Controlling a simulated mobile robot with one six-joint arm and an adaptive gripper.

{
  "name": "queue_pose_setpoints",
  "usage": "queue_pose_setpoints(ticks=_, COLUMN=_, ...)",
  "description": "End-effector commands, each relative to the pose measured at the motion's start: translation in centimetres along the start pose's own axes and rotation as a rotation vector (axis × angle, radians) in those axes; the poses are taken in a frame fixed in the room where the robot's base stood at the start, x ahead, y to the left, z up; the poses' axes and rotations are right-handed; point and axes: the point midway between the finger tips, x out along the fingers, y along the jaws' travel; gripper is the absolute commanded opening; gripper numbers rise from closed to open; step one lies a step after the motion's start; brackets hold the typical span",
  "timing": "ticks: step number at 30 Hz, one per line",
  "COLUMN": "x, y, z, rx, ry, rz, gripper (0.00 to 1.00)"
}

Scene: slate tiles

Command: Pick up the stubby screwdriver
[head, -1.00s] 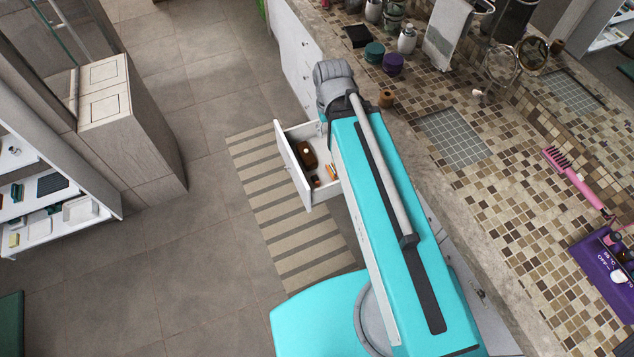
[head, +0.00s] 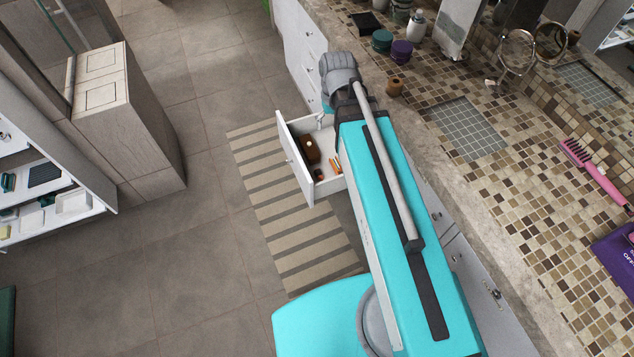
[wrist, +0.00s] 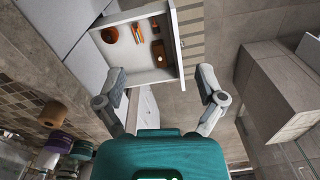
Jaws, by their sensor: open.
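An open white drawer (head: 327,187) holds several small items. A small dark and orange piece (head: 318,174) near its front may be the stubby screwdriver; it also shows in the wrist view (wrist: 155,28), too small to be sure. Thin orange items (head: 337,164) lie beside it, and they show in the wrist view (wrist: 137,33). My gripper (wrist: 162,76) is open and empty, its fingers spread apart below the drawer in the picture. In the head view my arm hides the gripper and part of the drawer.
A brown block (head: 309,149) lies in the drawer, and a round brown thing (wrist: 109,35) lies deeper in. The drawer's front panel (head: 293,160) stands out over a striped rug (head: 280,215). A tiled counter (head: 510,180) with jars is at the right; open floor is at the left.

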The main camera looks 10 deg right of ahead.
Motion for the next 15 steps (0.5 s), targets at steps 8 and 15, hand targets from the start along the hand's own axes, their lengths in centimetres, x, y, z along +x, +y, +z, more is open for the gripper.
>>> queue_pose_setpoints(ticks=8, x=6.6, y=1.6, z=-3.0, rx=-0.020, ry=-0.004, rz=-0.020, gripper=0.89)
queue_pose_setpoints(ticks=15, x=11.3, y=1.8, z=-5.4, rx=-0.044, ry=-0.008, rz=-0.036, gripper=0.89)
